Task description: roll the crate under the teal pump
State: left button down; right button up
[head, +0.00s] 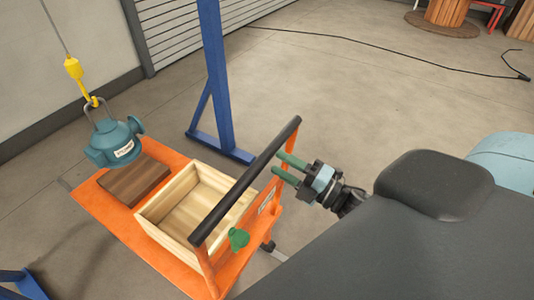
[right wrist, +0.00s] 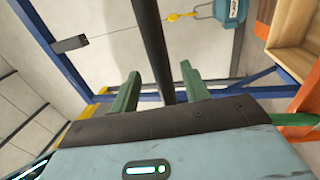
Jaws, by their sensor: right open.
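The teal pump (head: 115,142) hangs from a yellow hook (head: 75,70) at the left, and it also shows in the right wrist view (right wrist: 230,10). The open pale wooden crate (head: 180,246) sits on an orange cart (head: 125,228), nearer to me than the pump. A dark brown wooden block (head: 134,180) lies on the cart beside the crate, close to the pump. My right gripper (head: 276,163) is open beside the cart's black handle bar (head: 250,175). In the right wrist view the bar (right wrist: 152,45) appears between the green fingers. My left gripper is out of view.
A blue frame post (head: 215,85) with a wide foot stands behind the cart. Another blue piece (head: 22,283) shows at the lower left. A green knob (head: 238,239) is by the cart's handle end. A black cable (head: 400,58) crosses the clear floor behind.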

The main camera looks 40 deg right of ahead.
aim_at(266, 156)
jog(key=shift+p+x, duration=0.45)
jog(key=shift+x, duration=2.2)
grip_shut()
